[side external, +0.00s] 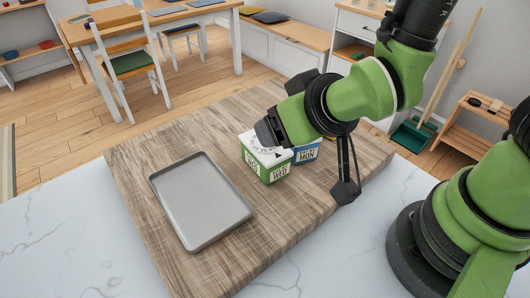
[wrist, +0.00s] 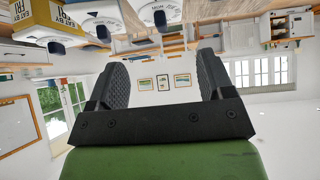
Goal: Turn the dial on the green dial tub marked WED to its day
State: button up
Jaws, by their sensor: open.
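The green dial tub marked WED (side external: 268,166) stands on the wooden board in the side external view. Its white top carries a dial with small lettering, partly hidden by my gripper, so its setting cannot be read. My gripper (side external: 268,131) is at the upper back edge of this tub; whether it touches cannot be told. In the wrist view my gripper (wrist: 162,78) has its two dark fingers wide apart with nothing between them. White dial tops with dark knobs show along the upper edge of that upside-down view; which one is WED's is unclear.
A blue tub marked MON (side external: 307,154) stands close right of the green one. A yellow tub marked FRI (wrist: 45,18) shows in the wrist view. A grey tray (side external: 200,205) lies left on the wooden board (side external: 130,170). The board's front right is clear.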

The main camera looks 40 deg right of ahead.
aim_at(265, 155)
jog(key=x, duration=0.8)
jog(key=shift+a+f, duration=0.15)
jog(key=shift+f, duration=0.2)
jog(key=c, duration=1.1)
jog(key=shift+w+r, duration=0.1)
